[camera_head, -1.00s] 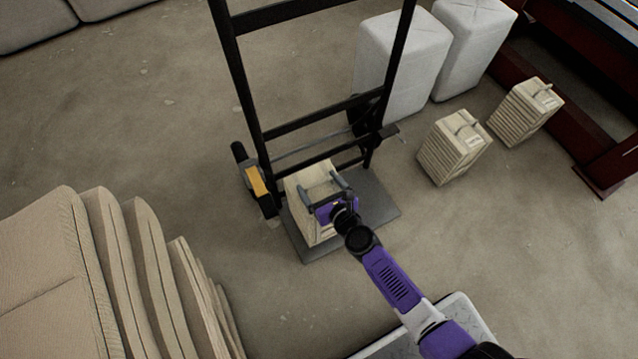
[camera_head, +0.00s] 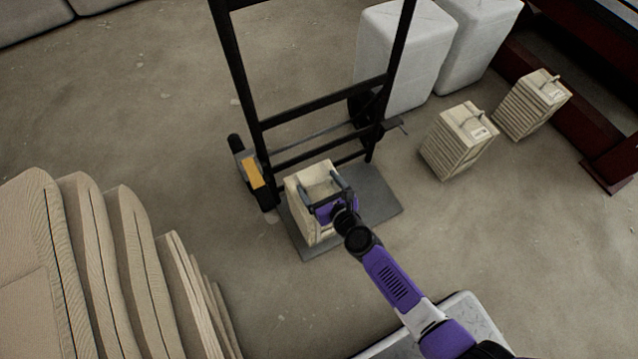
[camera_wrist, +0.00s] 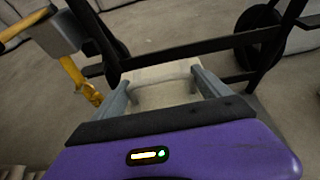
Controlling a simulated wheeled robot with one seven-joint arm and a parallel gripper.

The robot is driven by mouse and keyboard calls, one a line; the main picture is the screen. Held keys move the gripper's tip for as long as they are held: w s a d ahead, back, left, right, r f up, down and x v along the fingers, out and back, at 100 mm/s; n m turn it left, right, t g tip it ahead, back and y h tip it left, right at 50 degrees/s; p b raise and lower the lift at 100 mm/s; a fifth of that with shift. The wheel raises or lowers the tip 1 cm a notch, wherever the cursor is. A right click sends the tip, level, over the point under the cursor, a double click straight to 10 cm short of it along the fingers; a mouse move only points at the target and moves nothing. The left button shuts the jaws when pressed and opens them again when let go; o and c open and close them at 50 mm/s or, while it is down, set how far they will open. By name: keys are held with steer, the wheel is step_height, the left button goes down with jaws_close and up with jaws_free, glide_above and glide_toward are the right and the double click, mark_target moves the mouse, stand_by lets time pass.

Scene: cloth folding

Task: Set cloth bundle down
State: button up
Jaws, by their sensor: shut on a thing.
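A cream cloth bundle (camera_head: 302,205) stands upright on the left part of the grey toe plate (camera_head: 378,205) of a black hand truck (camera_head: 262,145). My gripper (camera_head: 326,190) is at the top of the bundle, its grey fingers shut on it. In the wrist view the bundle's pale top (camera_wrist: 160,88) lies between the two fingers (camera_wrist: 160,95). The bundle's near right side is partly hidden by my gripper. I cannot tell whether its base touches the plate.
Two more cream bundles (camera_head: 458,145) (camera_head: 532,105) stand on the floor at right. White wrapped blocks (camera_head: 400,55) stand behind the truck. Stacked beige cushions (camera_head: 90,270) fill the lower left. A dark red frame (camera_head: 610,160) is at far right. Floor between is clear.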

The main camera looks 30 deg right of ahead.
steer(key=shift+w+r, duration=0.15)
steer(key=o, duration=1.9)
steer(key=shift+f, duration=0.25)
steer(key=shift+r, duration=0.1)
steer(key=shift+s+r, duration=0.15)
steer(key=shift+s, duration=0.15)
steer(key=p+v, duration=0.2)
steer(key=v, duration=0.9)
steer(key=shift+s+p, duration=0.3)
steer(key=shift+p, duration=0.05)
steer(key=shift+r, duration=0.15)
